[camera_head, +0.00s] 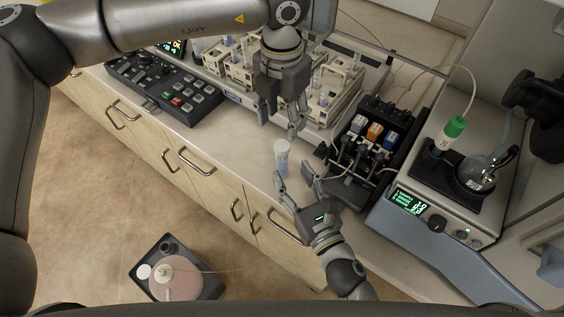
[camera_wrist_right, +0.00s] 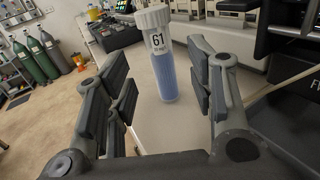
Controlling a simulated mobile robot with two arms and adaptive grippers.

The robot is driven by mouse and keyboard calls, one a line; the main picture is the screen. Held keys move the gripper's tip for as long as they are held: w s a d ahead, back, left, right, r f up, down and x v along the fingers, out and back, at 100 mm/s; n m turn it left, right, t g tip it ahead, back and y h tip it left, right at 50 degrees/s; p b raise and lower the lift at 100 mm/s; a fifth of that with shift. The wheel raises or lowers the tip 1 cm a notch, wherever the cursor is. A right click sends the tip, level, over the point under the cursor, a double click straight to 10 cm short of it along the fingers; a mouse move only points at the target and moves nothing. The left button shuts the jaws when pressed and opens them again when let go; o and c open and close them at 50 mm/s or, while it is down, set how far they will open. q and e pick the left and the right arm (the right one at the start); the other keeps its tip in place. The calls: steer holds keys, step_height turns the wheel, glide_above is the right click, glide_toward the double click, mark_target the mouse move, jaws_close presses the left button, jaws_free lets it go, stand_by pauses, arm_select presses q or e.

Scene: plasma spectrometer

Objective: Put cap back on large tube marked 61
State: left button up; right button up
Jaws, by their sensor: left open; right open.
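The large tube marked 61 (camera_head: 282,162) stands upright on the bench near its front edge. In the right wrist view, the tube (camera_wrist_right: 167,80) has blue contents and a label reading 61. The white cap (camera_wrist_right: 153,17) sits on its top; I cannot tell how tightly. My left gripper (camera_head: 279,123) is open, pointing down above and behind the tube, apart from the cap. My right gripper (camera_head: 291,173) is open in front of the tube. In its wrist view the tube shows between and beyond the fingers, which do not grip it.
Racks of tubes (camera_head: 240,65) and a black keypad unit (camera_head: 165,85) stand behind. A pump with coloured blocks (camera_head: 372,135) is close on the right. Further right is an instrument (camera_head: 405,230) with a green-capped tube (camera_head: 452,130). Bench left of the tube is clear.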

mark_target(284, 162)
steer(key=x, duration=0.6)
steer(key=shift+w+a, duration=0.1)
steer(key=shift+w, duration=0.2)
jaws_close()
